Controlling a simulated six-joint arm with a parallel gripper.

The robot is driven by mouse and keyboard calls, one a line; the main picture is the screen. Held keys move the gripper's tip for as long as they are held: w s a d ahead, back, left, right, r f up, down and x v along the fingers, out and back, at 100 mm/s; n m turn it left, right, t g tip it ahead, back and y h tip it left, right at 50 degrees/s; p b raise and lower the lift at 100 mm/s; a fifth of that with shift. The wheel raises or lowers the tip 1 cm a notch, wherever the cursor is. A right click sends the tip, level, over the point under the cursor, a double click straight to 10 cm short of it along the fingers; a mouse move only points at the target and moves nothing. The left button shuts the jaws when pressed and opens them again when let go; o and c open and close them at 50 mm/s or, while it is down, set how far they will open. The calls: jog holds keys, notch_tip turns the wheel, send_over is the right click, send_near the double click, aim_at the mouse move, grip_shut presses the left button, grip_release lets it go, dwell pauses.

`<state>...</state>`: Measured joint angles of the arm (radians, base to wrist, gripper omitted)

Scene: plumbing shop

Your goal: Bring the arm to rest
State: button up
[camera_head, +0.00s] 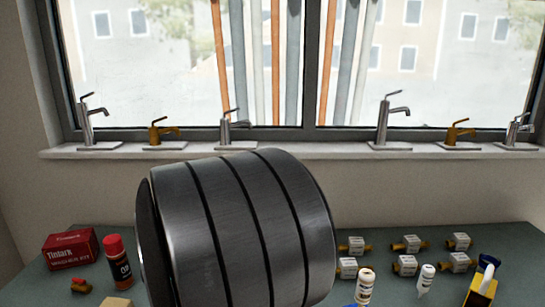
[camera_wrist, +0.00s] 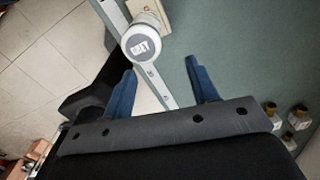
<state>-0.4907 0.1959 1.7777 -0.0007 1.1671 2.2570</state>
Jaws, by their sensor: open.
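My gripper (camera_wrist: 160,66) shows in the wrist view with its two blue fingers spread apart. Nothing is held between them. A white round container with a grey labelled top (camera_wrist: 146,40) lies just beyond the fingertips, and a pale metal strip (camera_wrist: 157,86) runs beneath it and between the fingers. I cannot tell how high the fingers are above the bench. In the head view, a big metal cylinder of my own arm fills the lower middle and hides part of the bench. My gripper is not clearly seen there.
The green-grey bench (camera_head: 520,262) bears a red box (camera_head: 70,249), a red-capped dark bottle (camera_head: 118,262), several labelled brass valves (camera_head: 408,243), white tubes (camera_head: 426,279) and a yellow-and-black item (camera_head: 481,284). Several taps (camera_head: 387,120) line the windowsill (camera_head: 330,148). Tiled floor (camera_wrist: 45,50) lies left in the wrist view.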

jog(key=f, duration=0.4)
jog(key=shift+a+f, duration=0.2)
jog(key=shift+a, duration=0.2)
jog(key=shift+r, duration=0.55)
